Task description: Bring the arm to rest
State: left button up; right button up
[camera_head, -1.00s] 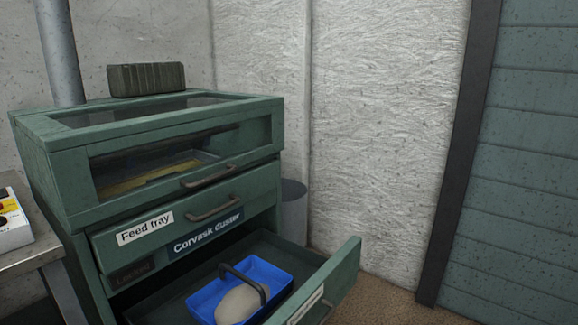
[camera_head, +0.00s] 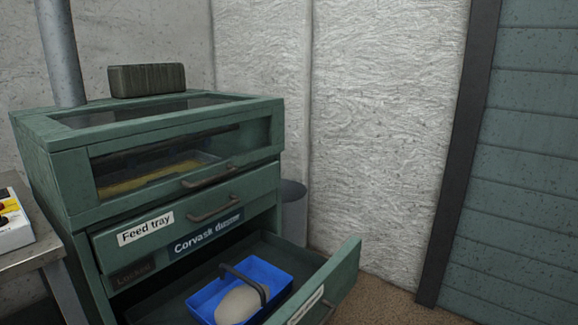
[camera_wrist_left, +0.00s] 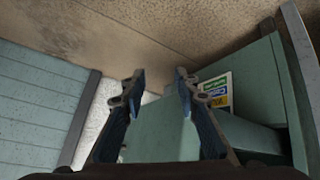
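My left gripper (camera_wrist_left: 160,85) shows in the left wrist view with its two fingers spread apart. Nothing is seen held between them. Behind the fingers is a green surface, with a green cabinet part and a small coloured label (camera_wrist_left: 216,92) to the right. Neither gripper and neither arm shows in the head view. My right gripper is in no view.
A green cabinet (camera_head: 62,185) stands at left with its lower drawer (camera_head: 345,275) pulled out. A blue tray (camera_head: 275,270) with a handle and a pale rounded object (camera_head: 240,305) lies in the drawer. A grey table (camera_head: 38,245) is at far left. Floor (camera_head: 385,300) is clear at right.

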pick_arm(q)
jog(key=s+a+r+m+g+y, duration=0.2)
jog(key=s+a+g, duration=0.2)
jog(key=s+a, duration=0.45)
jog(key=s+f+g+p, duration=0.2)
jog(key=s+f+p, duration=0.1)
jog(key=f+p, duration=1.05)
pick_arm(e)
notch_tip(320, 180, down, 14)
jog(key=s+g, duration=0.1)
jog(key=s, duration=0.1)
pick_arm(q)
jog(key=s+a+f+p, duration=0.1)
jog(key=s+f+p, duration=0.2)
jog(key=s, duration=0.5)
jog(key=s+a+f+p, duration=0.1)
jog(key=s+f+p, duration=0.2)
jog(key=s+p, duration=0.3)
jog(key=s, duration=0.3)
jog(key=shift+a+f+g+y, duration=0.3)
jog(key=shift+g, duration=0.1)
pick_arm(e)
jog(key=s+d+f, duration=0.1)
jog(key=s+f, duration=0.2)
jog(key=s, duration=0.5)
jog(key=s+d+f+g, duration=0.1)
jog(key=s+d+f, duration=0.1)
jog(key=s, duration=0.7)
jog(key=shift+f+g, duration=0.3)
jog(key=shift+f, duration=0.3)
